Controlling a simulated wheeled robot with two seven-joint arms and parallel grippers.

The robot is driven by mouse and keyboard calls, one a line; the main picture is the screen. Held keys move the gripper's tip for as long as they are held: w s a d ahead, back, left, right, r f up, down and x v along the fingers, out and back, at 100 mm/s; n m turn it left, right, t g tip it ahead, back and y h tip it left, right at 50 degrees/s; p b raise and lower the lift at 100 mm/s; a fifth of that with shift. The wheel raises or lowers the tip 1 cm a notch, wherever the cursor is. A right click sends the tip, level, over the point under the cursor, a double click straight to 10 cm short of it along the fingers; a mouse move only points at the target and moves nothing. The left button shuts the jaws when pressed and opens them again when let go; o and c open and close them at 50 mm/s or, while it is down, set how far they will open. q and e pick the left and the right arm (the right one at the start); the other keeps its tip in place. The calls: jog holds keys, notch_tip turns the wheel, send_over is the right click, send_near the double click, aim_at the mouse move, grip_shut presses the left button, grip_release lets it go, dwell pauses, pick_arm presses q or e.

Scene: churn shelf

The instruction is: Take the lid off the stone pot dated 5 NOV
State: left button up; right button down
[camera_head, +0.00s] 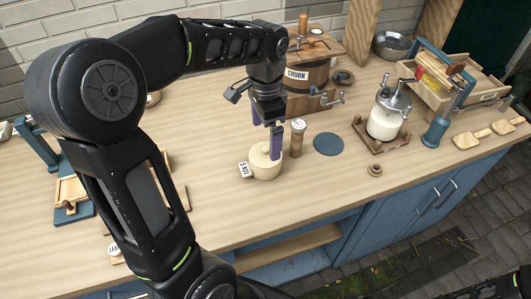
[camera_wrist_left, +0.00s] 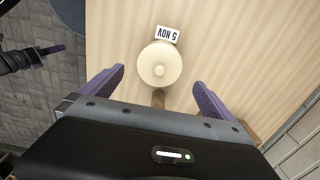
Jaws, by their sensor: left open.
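The cream stone pot (camera_head: 266,168) stands on the wooden worktop with a tag (camera_head: 244,170) reading 5 NOV at its front left. In the left wrist view its round lid (camera_wrist_left: 147,62) with a small centre knob is seen from above, the tag (camera_wrist_left: 167,34) beside it. The lid is on the pot. My left gripper (camera_head: 268,139) is open above the pot, its purple fingers pointing down; one finger partly covers the lid in the head view. Nothing is between the fingers. What looks like my right gripper (camera_wrist_left: 48,50) shows small at the wrist view's left; its opening is unclear.
A brown cylinder with a pale top (camera_head: 297,138) stands close right of the pot. A blue disc (camera_head: 328,144) lies beyond it. The worktop in front of the pot is clear.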

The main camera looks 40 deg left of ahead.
aim_at(266, 147)
pick_arm(q)
jog(key=shift+f, duration=1)
jog(key=shift+s+f+p, duration=0.1)
jog(key=shift+f+p, duration=0.6)
jog(key=shift+f, duration=1.95)
jog(key=shift+c, duration=0.2)
jog(key=c, duration=1.3)
jog(key=shift+r, duration=0.15)
notch_tip(266, 147, up, 10)
jog(key=shift+f+b, duration=0.1)
jog(key=shift+b, duration=0.5)
